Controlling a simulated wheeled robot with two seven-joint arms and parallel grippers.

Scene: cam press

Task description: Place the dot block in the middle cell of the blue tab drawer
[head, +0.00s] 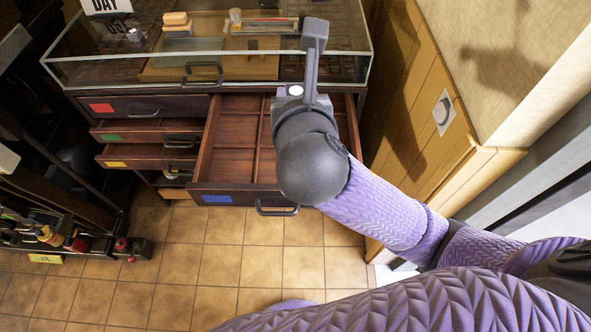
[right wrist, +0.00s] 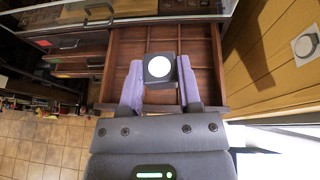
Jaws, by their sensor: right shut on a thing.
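The blue tab drawer (head: 245,187) is pulled out, with a blue tab (head: 217,198) and a bar handle at its front. Thin dividers split its brown wooden inside into cells. My right gripper (right wrist: 160,80) is shut on the dot block (right wrist: 159,71), a dark block with a white round dot facing up. The block is over the open drawer, and my forearm hides part of it in the head view (head: 295,90). The cells I can see look empty; those under my right arm are hidden. My left gripper is not in view.
Drawers with a red tab (head: 102,107), green tab (head: 111,138) and yellow tab (head: 117,164) are at left, the lower ones partly out. A glass display case (head: 120,72) stands above. A wooden wall panel (head: 415,120) is close on the right.

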